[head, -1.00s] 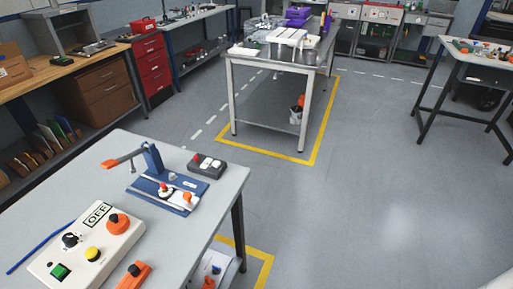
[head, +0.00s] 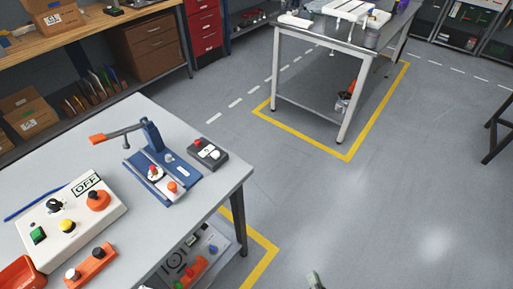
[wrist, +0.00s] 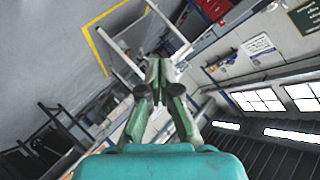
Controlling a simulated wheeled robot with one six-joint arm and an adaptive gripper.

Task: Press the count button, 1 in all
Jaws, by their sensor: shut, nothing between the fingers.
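No button is legibly labelled count, so I cannot tell which one it is. A small dark box (head: 207,153) with a red button and a pale face sits on the near table. A white control box (head: 85,228) with an OFF sign carries a black knob, a green button (head: 38,235), a yellow button (head: 67,226) and an orange button (head: 97,200). A blue fixture (head: 178,183) with an orange-handled lever stands between them. My gripper (wrist: 158,75) is shut and empty in the wrist view, pointing away from these boxes. A greenish tip of it (head: 314,279) shows at the head view's bottom edge.
The near grey table (head: 140,115) also holds an orange block with knobs (head: 91,266), an orange tray (head: 20,273) and a blue rod (head: 35,205). A lower shelf holds small parts. The floor (head: 350,210) to the right is clear. Another table (head: 300,35) stands behind.

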